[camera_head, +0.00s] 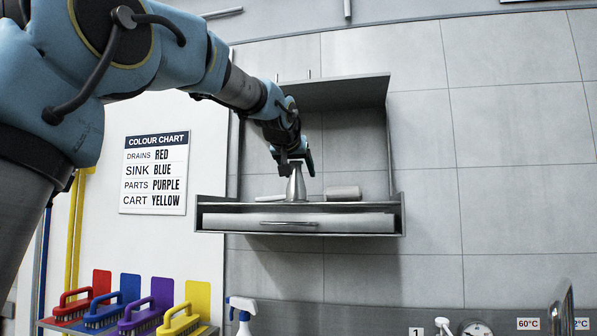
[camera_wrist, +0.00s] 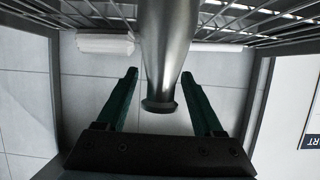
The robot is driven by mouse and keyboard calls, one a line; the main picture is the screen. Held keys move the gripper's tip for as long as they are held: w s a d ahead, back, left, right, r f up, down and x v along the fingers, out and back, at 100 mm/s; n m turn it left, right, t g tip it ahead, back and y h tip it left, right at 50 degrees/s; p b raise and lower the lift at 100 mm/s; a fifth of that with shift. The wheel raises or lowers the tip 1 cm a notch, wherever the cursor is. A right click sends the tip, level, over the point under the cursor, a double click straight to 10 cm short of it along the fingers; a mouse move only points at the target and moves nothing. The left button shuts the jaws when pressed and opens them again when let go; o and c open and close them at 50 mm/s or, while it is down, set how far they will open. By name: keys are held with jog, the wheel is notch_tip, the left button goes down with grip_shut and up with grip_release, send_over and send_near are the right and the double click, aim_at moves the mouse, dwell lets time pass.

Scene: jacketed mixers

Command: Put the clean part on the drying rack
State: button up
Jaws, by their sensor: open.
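A grey metal part (camera_head: 296,186), narrow at the top and flared below, stands upright on the wall-mounted rack (camera_head: 399,216). In the wrist view the part (camera_wrist: 167,45) lies between the two green fingers of my gripper (camera_wrist: 160,73), its flanged end toward my palm. My gripper (camera_head: 297,160) is open at the part's upper end, with a gap visible on both sides. The wire shelf of the rack (camera_wrist: 270,20) shows behind the part in the wrist view. The part's foot is out of the wrist view.
A pale roll (camera_head: 343,193) lies right of the part on the shelf. A colour chart (camera_head: 154,172) hangs to the left. Coloured brushes (camera_head: 140,313) and a spray bottle (camera_head: 242,312) stand below.

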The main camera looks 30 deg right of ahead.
jog(key=shift+r, duration=0.1)
jog(key=b+v, duration=0.3)
jog(key=v, duration=0.9)
jog(key=shift+b, duration=0.3)
jog(key=shift+r, duration=0.1)
jog(key=shift+a, duration=0.1)
